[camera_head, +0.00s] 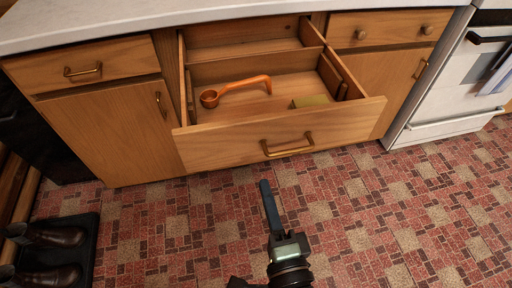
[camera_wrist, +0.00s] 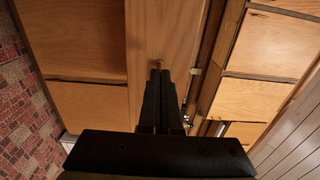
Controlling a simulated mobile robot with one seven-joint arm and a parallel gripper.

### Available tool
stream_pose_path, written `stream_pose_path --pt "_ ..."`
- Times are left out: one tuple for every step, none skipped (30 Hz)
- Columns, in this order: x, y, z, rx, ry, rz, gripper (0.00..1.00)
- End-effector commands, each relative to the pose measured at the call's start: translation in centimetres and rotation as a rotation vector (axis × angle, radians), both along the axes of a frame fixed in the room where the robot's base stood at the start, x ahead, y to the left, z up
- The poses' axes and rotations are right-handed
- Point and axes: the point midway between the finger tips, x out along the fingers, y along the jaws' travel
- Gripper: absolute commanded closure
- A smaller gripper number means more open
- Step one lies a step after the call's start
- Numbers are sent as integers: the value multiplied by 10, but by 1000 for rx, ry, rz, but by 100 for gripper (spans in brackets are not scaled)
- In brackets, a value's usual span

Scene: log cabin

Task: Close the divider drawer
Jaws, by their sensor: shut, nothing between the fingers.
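The divider drawer (camera_head: 230,147) is pulled out from the cabinet in the head view, its wooden front facing me. A brass handle (camera_head: 288,146) is on that front. Inside, wooden dividers (camera_head: 245,68) split it into compartments. An orange ladle (camera_head: 240,88) and a small greenish block (camera_head: 310,101) lie in it. My gripper (camera_head: 265,185) is shut and empty, in front of and apart from the drawer front, left of the handle in the picture. In the wrist view my gripper (camera_wrist: 160,72) points at a wooden panel, with a small brass bit at the tips; contact cannot be told.
A closed drawer with a brass handle (camera_head: 83,70) is on the left and another with knobs (camera_head: 393,32) on the right. A white stove (camera_head: 450,90) stands at right. Boots (camera_head: 45,237) on a dark mat are at lower left. The patterned floor in front is clear.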

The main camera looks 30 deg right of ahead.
Motion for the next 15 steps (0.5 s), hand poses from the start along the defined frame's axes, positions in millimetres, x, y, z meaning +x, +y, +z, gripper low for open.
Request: stream_pose_path --pt "9 -3 4 0 -3 -1 100" --pt "14 -5 4 0 -3 -1 100" --pt "20 -7 4 -1 -3 -1 100" --pt "25 -8 4 -1 -3 -1 100" --pt "30 -9 4 -2 -3 -1 100" --pt "36 -11 4 -2 -3 -2 100" --pt "41 -13 4 0 -3 -1 100" --pt "46 -14 4 0 -3 -1 100" --pt "52 -16 4 -2 -2 -1 100" --pt "56 -17 3 -2 -3 -1 100" --pt "60 -18 3 -2 -2 -1 100" --pt "66 -19 3 -2 -3 0 100" --pt "69 -20 3 -1 -1 0 100" --pt "72 -21 2 -2 -2 -1 100" --pt "76 -22 2 -2 -2 -1 100"
